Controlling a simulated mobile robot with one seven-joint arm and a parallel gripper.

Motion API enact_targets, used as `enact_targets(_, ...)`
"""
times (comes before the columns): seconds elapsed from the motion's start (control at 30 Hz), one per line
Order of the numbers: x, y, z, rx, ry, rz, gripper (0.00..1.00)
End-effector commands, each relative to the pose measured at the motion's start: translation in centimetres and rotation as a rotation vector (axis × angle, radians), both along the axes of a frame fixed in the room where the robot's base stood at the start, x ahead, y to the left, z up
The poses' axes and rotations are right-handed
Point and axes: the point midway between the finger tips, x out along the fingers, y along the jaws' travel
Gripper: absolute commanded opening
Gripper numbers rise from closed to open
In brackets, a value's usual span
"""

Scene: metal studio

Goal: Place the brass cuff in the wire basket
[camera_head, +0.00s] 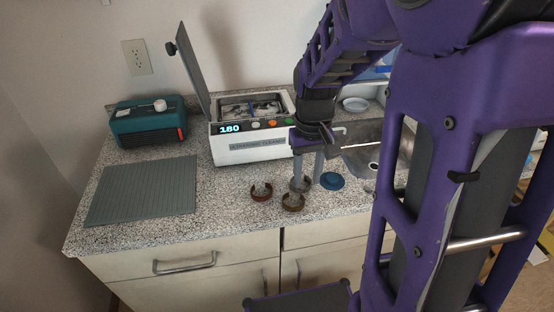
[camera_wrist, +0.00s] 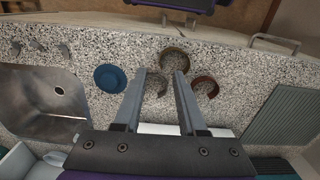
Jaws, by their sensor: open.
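The brass cuff (camera_head: 293,203) looks like a brownish-gold open ring on the speckled counter; it also shows in the wrist view (camera_wrist: 174,55). My gripper (camera_head: 307,180) is open and empty, fingers pointing down. In the wrist view the fingertips (camera_wrist: 160,73) flank a grey cuff (camera_wrist: 158,88), partly hidden by the left finger, with the brass cuff just beyond the tips. A reddish copper cuff (camera_head: 261,193) lies left of the brass one. What looks like the wire basket (camera_head: 252,107) sits inside the open white cleaner; its inside is hard to make out.
The white cleaner (camera_head: 250,149) stands behind the cuffs with its lid (camera_head: 193,70) raised at left. A blue dish (camera_head: 332,181) and a metal sink (camera_wrist: 40,98) lie beside the cuffs. A ridged grey mat (camera_head: 142,190) and teal box (camera_head: 148,123) are at left.

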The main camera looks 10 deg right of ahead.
Motion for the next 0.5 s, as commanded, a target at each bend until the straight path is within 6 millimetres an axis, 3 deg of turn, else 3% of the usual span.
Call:
enact_targets(0.27, 0.0, 0.0, -2.3, -0.001, 0.001, 0.001, 0.41)
enact_targets(0.5, 0.1, 0.2, -5.8, 0.000, 0.002, 0.000, 0.41)
